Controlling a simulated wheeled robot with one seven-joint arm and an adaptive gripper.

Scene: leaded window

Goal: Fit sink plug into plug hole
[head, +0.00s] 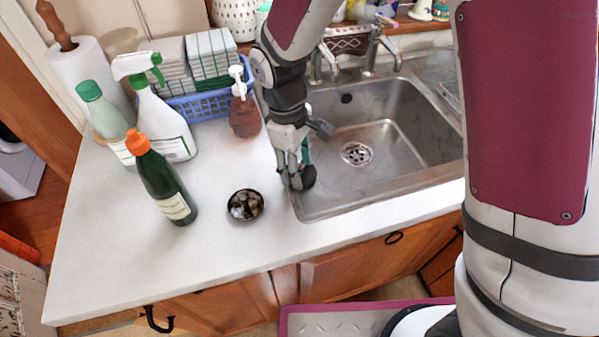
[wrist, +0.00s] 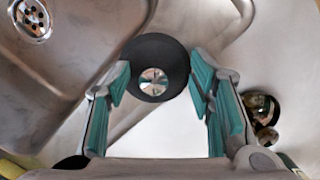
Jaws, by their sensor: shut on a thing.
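The sink plug (wrist: 150,52) is a black disc with a shiny metal centre. My gripper (wrist: 156,80) is shut on it, with a teal-padded finger on each side. In the head view my gripper (head: 299,176) is at the left rim of the steel sink (head: 400,108), and the plug (head: 309,177) shows as a dark shape at the fingertips, partly hidden. The plug hole (head: 356,153), a round metal strainer in the basin floor, is to the right of my gripper and apart from the plug. It also shows at the top left of the wrist view (wrist: 32,18).
A round dark dish (head: 245,205) stands on the white counter (head: 130,270) left of the sink. A green bottle (head: 165,185), a spray bottle (head: 160,125) and a soap dispenser (head: 244,115) stand further left. Taps (head: 372,48) rise behind the basin. The basin is empty.

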